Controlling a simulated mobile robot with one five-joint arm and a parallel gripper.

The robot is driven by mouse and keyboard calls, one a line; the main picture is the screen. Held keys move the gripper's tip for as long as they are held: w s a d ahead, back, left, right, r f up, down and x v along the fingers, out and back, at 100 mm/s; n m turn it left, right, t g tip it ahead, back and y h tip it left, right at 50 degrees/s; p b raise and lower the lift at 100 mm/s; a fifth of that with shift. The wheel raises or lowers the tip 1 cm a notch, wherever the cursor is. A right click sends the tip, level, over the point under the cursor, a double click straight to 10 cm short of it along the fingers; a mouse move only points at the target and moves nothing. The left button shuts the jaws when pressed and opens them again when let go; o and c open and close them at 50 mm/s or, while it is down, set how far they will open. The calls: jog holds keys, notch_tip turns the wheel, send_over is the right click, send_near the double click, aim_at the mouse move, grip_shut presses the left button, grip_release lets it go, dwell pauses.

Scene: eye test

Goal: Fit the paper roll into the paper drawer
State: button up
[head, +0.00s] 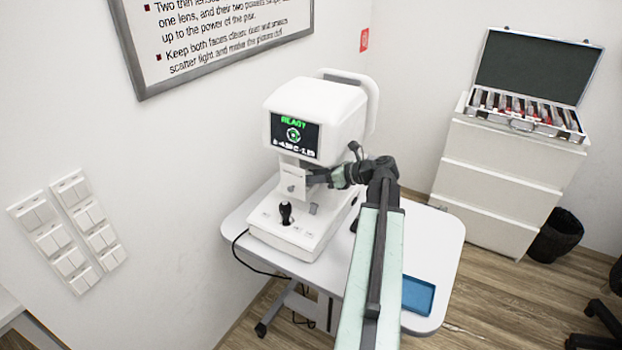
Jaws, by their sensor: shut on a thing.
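The white eye-test machine (318,120) stands on a light table, its screen (295,135) lit with green "READY" text. Under the screen, a white box-shaped part (293,181) with a small dark mark on its front sticks out; it looks like the paper drawer. My gripper (314,179) reaches in from the right, its dark fingers at the right side of this part. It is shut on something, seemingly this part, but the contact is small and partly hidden. I cannot make out a paper roll.
A black joystick (286,213) stands on the machine's base. A blue tray (418,294) lies at the table's right front, partly behind my arm. A white drawer cabinet (497,185) carries an open lens case (525,118).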

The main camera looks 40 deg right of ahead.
jog(key=shift+f, duration=0.25)
jog(key=o, duration=1.1)
jog(key=p+v, duration=0.2)
jog(key=v, duration=0.6)
jog(key=shift+f, duration=0.1)
